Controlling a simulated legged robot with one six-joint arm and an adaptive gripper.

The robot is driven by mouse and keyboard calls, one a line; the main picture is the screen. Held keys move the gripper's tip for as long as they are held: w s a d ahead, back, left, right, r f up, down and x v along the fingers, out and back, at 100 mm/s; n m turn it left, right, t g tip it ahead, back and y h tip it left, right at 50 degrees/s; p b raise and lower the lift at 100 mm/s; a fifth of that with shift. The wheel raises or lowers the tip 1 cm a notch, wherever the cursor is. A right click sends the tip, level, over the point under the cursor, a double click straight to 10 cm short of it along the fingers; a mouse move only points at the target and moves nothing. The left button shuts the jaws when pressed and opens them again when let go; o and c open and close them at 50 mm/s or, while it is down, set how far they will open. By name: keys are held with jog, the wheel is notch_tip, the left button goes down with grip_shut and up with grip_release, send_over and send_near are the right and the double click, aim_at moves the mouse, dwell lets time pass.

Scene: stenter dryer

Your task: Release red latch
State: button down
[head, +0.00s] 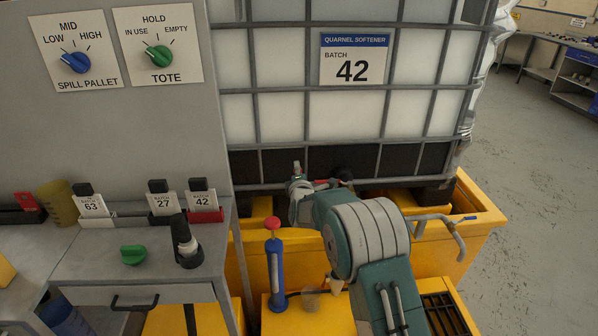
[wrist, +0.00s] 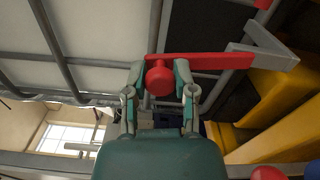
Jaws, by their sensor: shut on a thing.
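The red latch (wrist: 215,61) is a flat red bar with a round knob, set at the front of the caged tote (head: 285,115). In the wrist view the two fingers of my gripper (wrist: 160,77) stand on either side of the knob and are shut on it. The bar runs to the right of the fingers, towards a grey bracket (wrist: 262,50). In the head view only a small red part of the latch (head: 322,183) shows beside my wrist. My arm hides the rest of it and most of the gripper.
The yellow spill pallet (head: 480,215) surrounds the tote's base. A blue hand pump with a red knob (head: 274,262) stands left of my arm. A grey bench with batch cards (head: 168,203) and a panel with two dials (head: 158,55) is at left. Open floor (head: 535,200) lies right.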

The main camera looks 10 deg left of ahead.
jog(key=shift+s+a+f, duration=0.1)
jog(key=shift+f, duration=0.3)
jog(key=shift+c, duration=2)
grip_release()
jog(key=shift+a+r, duration=0.1)
jog(key=shift+a, duration=0.1)
jog(key=shift+r, duration=0.1)
jog(key=s+d, duration=0.2)
jog(key=s, duration=0.9)
jog(key=shift+s+d, duration=0.15)
jog(key=shift+s, duration=0.15)
